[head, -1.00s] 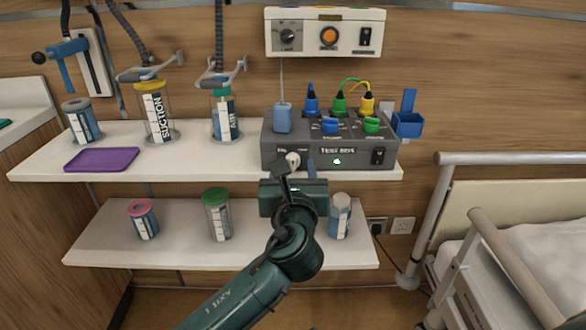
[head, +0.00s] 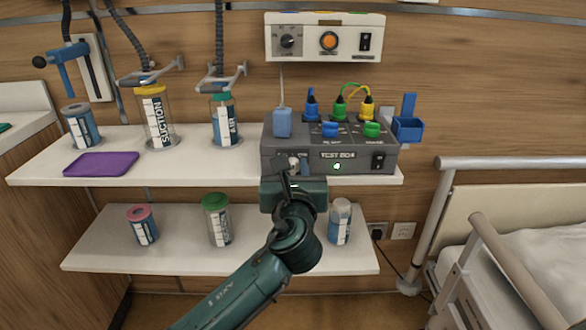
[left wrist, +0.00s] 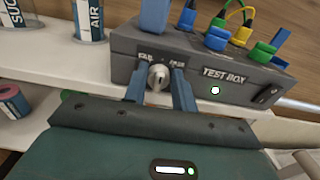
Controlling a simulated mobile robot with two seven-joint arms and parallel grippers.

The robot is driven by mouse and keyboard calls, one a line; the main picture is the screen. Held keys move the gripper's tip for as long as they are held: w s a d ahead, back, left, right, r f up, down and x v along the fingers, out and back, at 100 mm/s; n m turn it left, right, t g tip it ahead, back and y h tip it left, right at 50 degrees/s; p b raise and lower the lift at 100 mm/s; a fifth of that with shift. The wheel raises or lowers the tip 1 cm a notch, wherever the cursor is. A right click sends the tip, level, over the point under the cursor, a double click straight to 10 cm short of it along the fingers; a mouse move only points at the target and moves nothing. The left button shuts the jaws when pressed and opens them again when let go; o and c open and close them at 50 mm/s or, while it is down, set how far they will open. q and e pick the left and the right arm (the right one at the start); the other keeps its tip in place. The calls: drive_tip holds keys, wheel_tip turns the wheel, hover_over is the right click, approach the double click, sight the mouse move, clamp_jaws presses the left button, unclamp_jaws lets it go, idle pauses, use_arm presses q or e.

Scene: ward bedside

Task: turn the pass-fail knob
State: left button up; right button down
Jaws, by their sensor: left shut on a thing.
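The grey test box (head: 345,161) stands on the upper shelf, with the pale pass-fail knob (head: 293,163) low on the left of its front face. My left gripper (head: 298,169) reaches up to the knob from below and partly hides it. In the left wrist view, the gripper's two blue fingers (left wrist: 159,87) stand on either side of the knob (left wrist: 158,78) and are shut on it. The small labels above the knob are too blurred to read surely. My right gripper is not in view.
A green lamp (head: 337,167) and a black rocker switch (head: 378,162) are on the box front. Plugs and a blue block (head: 282,122) stand on top. A purple tray (head: 101,163) lies on the upper shelf (head: 200,172). Jars stand on the lower shelf (head: 180,250).

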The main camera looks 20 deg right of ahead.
use_arm(q)
drive_tip(key=shift+c, duration=0.6)
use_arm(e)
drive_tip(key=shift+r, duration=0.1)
use_arm(q)
drive_tip(key=shift+a+f+n+p, duration=0.15)
drive_tip(key=shift+n+p, duration=0.45)
drive_tip(key=shift+n, duration=1.6)
drive_tip(key=shift+a+f+n+p, duration=0.1)
drive_tip(key=shift+n+p, duration=0.5)
drive_tip(key=shift+n, duration=1.6)
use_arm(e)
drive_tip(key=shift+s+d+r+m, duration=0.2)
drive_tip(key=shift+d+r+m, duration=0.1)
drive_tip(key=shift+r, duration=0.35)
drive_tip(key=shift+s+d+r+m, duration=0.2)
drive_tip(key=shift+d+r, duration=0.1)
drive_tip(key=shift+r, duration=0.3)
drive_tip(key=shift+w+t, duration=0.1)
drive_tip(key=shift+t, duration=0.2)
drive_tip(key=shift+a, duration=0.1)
